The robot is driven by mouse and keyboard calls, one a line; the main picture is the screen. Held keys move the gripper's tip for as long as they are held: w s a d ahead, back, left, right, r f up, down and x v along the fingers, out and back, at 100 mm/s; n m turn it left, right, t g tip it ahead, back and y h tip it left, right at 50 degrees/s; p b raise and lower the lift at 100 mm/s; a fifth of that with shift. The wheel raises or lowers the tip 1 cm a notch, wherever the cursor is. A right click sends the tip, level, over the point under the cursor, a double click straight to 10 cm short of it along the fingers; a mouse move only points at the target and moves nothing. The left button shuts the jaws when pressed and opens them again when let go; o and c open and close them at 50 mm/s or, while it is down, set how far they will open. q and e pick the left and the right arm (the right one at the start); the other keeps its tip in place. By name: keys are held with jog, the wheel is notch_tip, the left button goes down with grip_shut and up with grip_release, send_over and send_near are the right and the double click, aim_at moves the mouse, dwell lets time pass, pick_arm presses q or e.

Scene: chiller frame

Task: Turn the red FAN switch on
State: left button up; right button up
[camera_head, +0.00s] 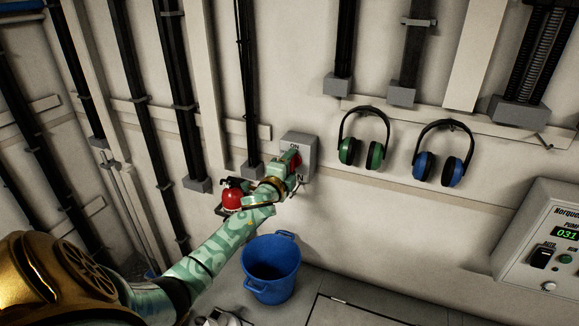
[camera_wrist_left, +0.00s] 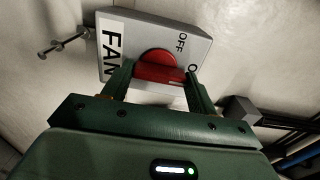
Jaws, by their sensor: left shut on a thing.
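The wrist view shows the grey box (camera_wrist_left: 133,27) with a FAN label, an OFF mark and part of another mark. My left gripper (camera_head: 291,163) is at the box, its fingers on either side of the red knob (camera_wrist_left: 158,67), shut on it. Which mark the knob points to, I cannot tell. My right gripper is not in view.
A red round object (camera_head: 232,198) and a blue bucket (camera_head: 271,268) are below and near my left arm. Green (camera_head: 375,155) and blue earmuffs (camera_head: 454,171) hang to the right. A control panel (camera_head: 541,240) is at far right. Dark vertical pipes (camera_head: 150,130) line the wall on the left.

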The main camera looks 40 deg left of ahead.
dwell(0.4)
pick_arm(q)
jog(key=o, duration=1)
jog(key=v, duration=1.6)
jog(key=shift+s, duration=0.1)
